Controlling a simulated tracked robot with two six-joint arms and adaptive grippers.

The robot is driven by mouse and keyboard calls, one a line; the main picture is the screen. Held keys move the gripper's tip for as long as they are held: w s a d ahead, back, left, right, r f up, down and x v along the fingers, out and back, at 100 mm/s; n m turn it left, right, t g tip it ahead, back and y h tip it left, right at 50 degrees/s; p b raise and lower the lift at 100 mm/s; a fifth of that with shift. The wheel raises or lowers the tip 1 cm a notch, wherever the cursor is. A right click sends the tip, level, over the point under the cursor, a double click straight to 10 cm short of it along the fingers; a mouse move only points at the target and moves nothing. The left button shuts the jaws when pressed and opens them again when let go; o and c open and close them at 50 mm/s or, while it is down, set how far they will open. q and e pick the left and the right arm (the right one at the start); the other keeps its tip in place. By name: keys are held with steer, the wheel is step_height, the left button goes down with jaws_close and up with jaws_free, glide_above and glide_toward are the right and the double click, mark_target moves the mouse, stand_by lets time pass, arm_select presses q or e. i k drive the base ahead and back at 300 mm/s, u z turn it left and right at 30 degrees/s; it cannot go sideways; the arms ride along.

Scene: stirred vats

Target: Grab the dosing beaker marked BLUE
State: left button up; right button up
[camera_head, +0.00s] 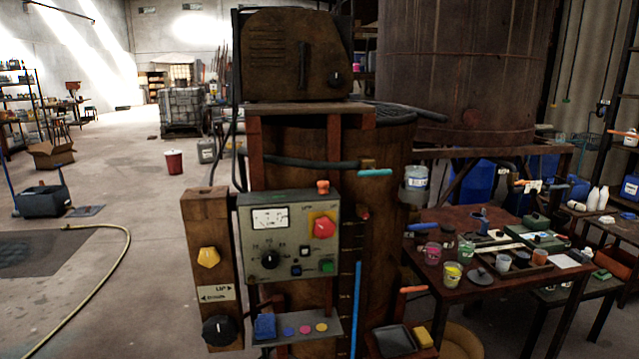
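A pale beaker (416,178) with a whitish label is at the right side of the wooden vat (390,160), above the table. The marking on its label is too small to read surely; it looks like dark or bluish lettering. Several small cups stand on the table to the right: a pink-labelled one (432,253), a yellow one (452,274), a greenish one (465,248) and a whitish one (503,262). I cannot read BLUE on any of them. Neither of my grippers is in view.
A control panel (288,240) with knobs and buttons stands in front of the vat, beside a wooden post (208,270). The dark red work table (440,215) is crowded. A yellow hose (95,292) lies on the open floor at left. A red bucket (174,162) stands farther back.

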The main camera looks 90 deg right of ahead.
mark_target(417, 177)
steer(key=k, duration=2)
steer(key=u, duration=1.95)
steer(key=i, duration=0.1)
steer(key=z, duration=3.5)
steer(key=i, duration=0.75)
